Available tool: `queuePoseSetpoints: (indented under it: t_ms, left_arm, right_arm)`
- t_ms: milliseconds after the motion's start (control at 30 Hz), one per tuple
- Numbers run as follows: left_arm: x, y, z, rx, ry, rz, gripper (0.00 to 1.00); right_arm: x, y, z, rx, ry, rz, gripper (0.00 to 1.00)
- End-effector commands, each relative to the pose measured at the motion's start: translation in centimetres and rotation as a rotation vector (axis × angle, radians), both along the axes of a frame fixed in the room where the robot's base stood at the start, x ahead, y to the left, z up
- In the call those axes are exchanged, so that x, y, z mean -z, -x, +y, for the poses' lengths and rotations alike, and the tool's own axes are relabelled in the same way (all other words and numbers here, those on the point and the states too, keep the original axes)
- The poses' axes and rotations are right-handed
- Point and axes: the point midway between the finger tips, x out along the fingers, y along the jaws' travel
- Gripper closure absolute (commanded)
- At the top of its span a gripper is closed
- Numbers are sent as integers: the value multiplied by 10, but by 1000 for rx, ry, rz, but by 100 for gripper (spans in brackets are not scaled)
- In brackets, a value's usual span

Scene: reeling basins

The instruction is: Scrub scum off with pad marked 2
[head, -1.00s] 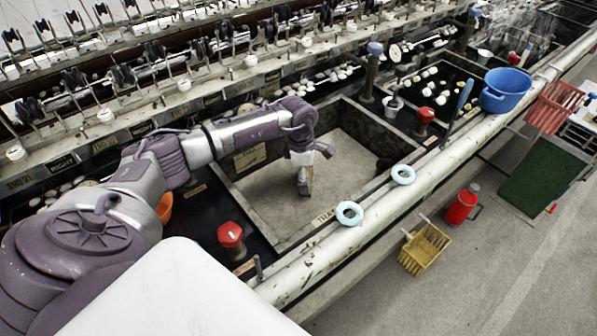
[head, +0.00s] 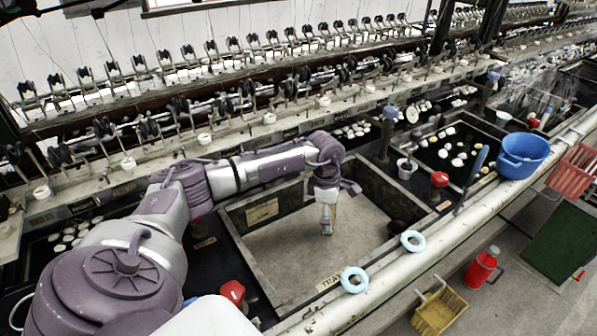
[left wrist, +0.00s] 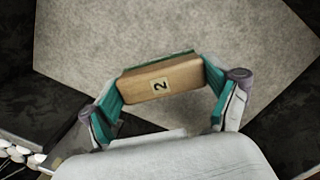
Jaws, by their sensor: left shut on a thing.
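The pad marked 2 (left wrist: 160,86) is a wooden-backed block with a green edge, its "2" label facing the left wrist camera. My left gripper (left wrist: 165,88) has its teal fingers on both ends of the pad. In the head view my left gripper (head: 327,224) points down over the grey floor of the tray basin (head: 285,258), with a small part of the pad (head: 334,214) showing. I cannot tell whether the pad touches the floor. No scum stands out clearly on the speckled floor. My right gripper is not in view.
Two pale blue rings (head: 354,280) (head: 413,241) lie along the front edge. A dark round thing (head: 397,228) is at the basin's right side. Red-topped knobs (head: 232,292) (head: 440,179) flank the basin. A blue tub (head: 523,155) stands right; the reeling machine (head: 230,100) runs behind.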

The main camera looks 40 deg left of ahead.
Motion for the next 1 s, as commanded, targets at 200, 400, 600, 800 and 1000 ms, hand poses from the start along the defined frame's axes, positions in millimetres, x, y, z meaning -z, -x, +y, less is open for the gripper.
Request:
queuePoseSetpoints:
  t_ms: [200, 400, 600, 800, 1000]
  left_arm:
    - [-20, 0, 4, -5, -1, 0, 45]
    - [-22, 1, 5, -6, -1, 0, 45]
    - [-22, 0, 5, -6, 0, 0, 45]
    - [-22, 0, 5, -6, 0, 0, 45]
    - [-22, 0, 5, -5, 0, 0, 45]
  right_arm:
    - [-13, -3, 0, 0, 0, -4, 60]
    - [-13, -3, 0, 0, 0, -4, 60]
    - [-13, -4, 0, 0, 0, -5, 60]
    - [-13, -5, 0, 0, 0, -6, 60]
    - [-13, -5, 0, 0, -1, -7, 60]
